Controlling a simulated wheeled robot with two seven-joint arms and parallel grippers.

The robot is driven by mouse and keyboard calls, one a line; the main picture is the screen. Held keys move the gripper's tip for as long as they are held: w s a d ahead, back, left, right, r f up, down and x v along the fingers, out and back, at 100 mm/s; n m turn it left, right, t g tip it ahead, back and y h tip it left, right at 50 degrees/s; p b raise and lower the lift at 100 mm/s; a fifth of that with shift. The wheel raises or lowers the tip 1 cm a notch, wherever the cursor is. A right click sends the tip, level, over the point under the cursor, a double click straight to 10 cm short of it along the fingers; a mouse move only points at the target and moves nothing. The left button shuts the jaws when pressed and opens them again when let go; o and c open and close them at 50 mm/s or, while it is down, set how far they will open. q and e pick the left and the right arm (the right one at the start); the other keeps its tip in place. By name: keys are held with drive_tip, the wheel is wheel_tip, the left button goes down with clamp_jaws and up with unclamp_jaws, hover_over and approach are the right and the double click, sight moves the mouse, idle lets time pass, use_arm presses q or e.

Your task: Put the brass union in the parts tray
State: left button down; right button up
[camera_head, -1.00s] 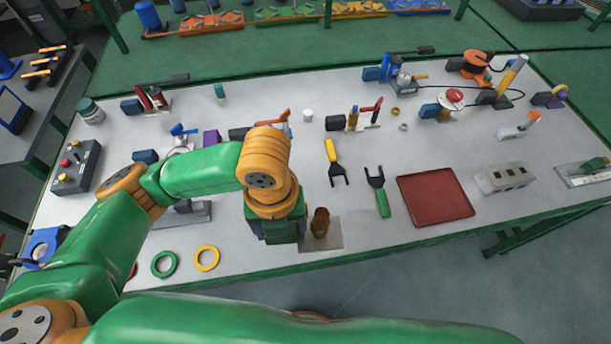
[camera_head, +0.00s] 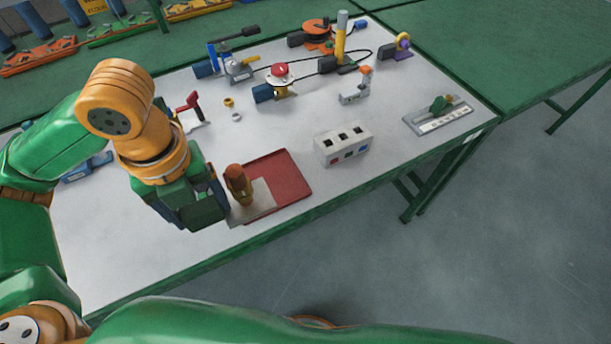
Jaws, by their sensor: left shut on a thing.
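The brass union (camera_head: 239,184), a brown-gold fitting with a reddish top, is upright at the right side of my left gripper (camera_head: 218,198). The gripper is shut on it; the fingertips are largely hidden by the gripper body. A pale flat plate (camera_head: 262,207) shows beneath the union and overlaps the tray's near left part. The red parts tray (camera_head: 288,178) lies flat near the table's front edge, right of the gripper. The union is in front of the tray's left edge in this view; its height above the tray is hard to tell. My right gripper is out of view.
A grey socket box (camera_head: 343,143) stands right of the tray. A metal plate with a green part (camera_head: 438,115) is farther right. Brass (camera_head: 229,102) and grey (camera_head: 237,118) rings, a red button unit (camera_head: 279,80) and a yellow post (camera_head: 341,42) stand behind. The table's front edge is close.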

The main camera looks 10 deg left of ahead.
use_arm(q)
drive_tip(key=shift+a, duration=0.25)
drive_tip(key=w+f, duration=0.3)
drive_tip(key=w, duration=0.1)
drive_tip(key=w+d+f, duration=0.1)
drive_tip(key=w+f, duration=0.2)
drive_tip(key=w, duration=0.1)
drive_tip(key=w+d+f, duration=0.1)
drive_tip(key=w+f, duration=0.2)
drive_tip(key=w, duration=0.1)
drive_tip(key=shift+w+f, duration=0.15)
drive_tip(key=shift+w, duration=0.15)
drive_tip(key=f, duration=0.3)
drive_tip(key=shift+w+a+f, duration=0.15)
drive_tip(key=shift+w+f, duration=0.05)
drive_tip(key=shift+f, duration=0.2)
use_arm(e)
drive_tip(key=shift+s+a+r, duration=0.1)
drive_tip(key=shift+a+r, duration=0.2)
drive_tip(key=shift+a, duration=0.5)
use_arm(q)
drive_tip(key=shift+f, duration=0.15)
